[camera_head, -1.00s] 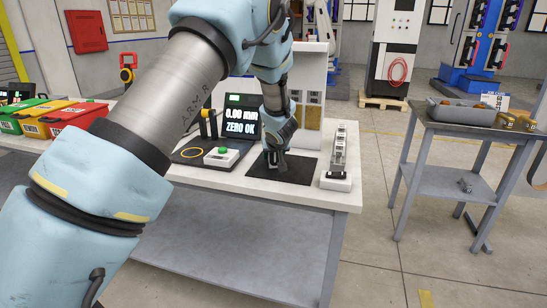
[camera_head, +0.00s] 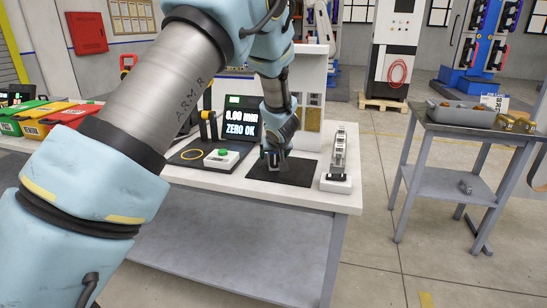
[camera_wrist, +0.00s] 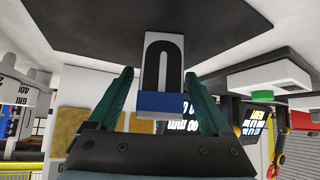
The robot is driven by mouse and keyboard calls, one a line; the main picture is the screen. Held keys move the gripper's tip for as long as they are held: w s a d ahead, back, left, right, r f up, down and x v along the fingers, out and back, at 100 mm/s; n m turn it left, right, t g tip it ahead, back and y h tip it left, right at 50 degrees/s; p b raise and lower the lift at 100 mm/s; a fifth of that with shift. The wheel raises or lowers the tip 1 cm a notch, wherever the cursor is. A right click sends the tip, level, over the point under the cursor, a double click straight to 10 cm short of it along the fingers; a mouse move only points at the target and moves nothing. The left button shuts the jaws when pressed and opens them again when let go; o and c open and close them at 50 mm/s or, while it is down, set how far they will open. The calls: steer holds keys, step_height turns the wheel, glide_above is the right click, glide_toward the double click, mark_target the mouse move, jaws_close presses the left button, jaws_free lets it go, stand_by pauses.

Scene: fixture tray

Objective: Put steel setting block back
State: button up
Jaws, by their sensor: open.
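A pale grey block with a black U-shaped mark and a blue band (camera_wrist: 161,75), seemingly the steel setting block, stands on the dark mat (camera_wrist: 100,22) in the wrist view. My gripper (camera_wrist: 160,92) is open, with one green finger on each side of the block and a visible gap on both sides. In the head view my gripper (camera_head: 275,160) is low over the black mat (camera_head: 297,174) on the white bench. There the block is mostly hidden by the gripper.
A white-based stand with a stepped silver piece (camera_head: 338,160) stands just right of the mat. A display reading ZERO OK (camera_head: 241,124) and a box with a green button (camera_head: 222,157) are to the left. A grey tray (camera_head: 462,113) is on the side cart (camera_head: 440,126).

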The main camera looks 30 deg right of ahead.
steer(key=p+v, duration=0.1)
steer(key=v, duration=0.9)
steer(key=a+r+n+g, duration=0.1)
steer(key=a+g, duration=0.2)
steer(key=a, duration=1.8)
steer(key=s+a+n+g+y, duration=0.1)
steer(key=s+a+g, duration=0.1)
steer(key=s+a, duration=0.4)
steer(key=s+a+g+y, duration=0.1)
steer(key=s+a, duration=0.6)
steer(key=a, duration=0.8)
steer(key=shift+f+n+g+y, duration=0.35)
steer(key=shift+n+g+y, duration=0.05)
